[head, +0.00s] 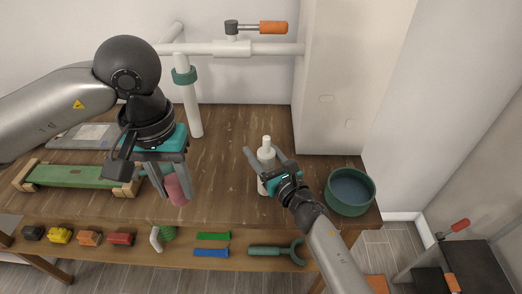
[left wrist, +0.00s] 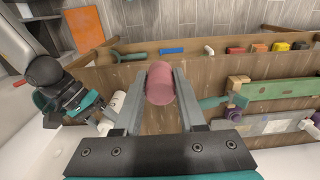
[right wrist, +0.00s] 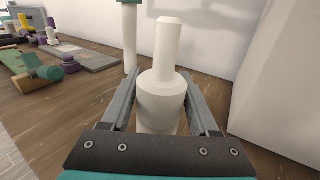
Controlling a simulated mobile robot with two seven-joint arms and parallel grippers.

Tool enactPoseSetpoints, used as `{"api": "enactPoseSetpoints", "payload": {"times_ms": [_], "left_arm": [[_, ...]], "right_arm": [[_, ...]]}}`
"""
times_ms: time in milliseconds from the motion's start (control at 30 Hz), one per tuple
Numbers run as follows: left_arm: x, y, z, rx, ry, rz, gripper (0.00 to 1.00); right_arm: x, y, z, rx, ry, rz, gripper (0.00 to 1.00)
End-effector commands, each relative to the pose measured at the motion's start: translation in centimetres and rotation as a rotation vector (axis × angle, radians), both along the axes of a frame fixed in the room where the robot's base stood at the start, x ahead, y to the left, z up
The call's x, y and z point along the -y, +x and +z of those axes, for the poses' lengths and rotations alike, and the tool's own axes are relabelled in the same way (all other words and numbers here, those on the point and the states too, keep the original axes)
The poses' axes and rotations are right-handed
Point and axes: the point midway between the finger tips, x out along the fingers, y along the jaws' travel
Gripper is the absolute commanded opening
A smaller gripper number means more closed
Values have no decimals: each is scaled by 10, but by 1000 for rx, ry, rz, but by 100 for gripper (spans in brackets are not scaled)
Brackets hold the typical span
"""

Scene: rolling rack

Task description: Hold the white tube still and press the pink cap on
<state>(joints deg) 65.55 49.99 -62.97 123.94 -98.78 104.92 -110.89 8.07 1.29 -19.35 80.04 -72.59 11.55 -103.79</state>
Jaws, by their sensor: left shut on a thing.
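The white tube (head: 266,153) stands upright on the wooden table, with a wide body and a narrower neck. My right gripper (head: 263,151) is open, with its fingers on either side of the tube; the tube fills much of the gap in the right wrist view (right wrist: 161,98). The pink cap (head: 176,189) is between the fingers of my left gripper (head: 171,197), which is shut on it. The left gripper holds it above the front of the table, left of the tube. The cap also shows between the fingertips in the left wrist view (left wrist: 160,83).
A teal bowl (head: 350,192) is at the table's right end, near my right arm. A white post with a green ring (head: 185,76) rises behind. A green block in a wooden holder (head: 72,177) lies left. A lower shelf holds coloured blocks and tools. Table between the grippers is clear.

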Motion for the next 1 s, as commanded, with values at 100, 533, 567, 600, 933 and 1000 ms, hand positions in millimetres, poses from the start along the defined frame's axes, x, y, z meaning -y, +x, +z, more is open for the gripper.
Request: {"api": "enactPoseSetpoints", "payload": {"times_ms": [100,533,567,600,933,1000], "left_arm": [[0,0,0,0,0,0,0],[0,0,0,0,0,0,0],[0,0,0,0,0,0,0],[0,0,0,0,0,0,0],[0,0,0,0,0,0,0],[0,0,0,0,0,0,0]], "right_arm": [[0,0,0,0,0,0,46],[0,0,0,-1,-1,0,0],[0,0,0,-1,-1,0,0],[0,0,0,-1,-1,0,0],[0,0,0,-1,-1,0,68],[0,0,0,-1,-1,0,68]]}}
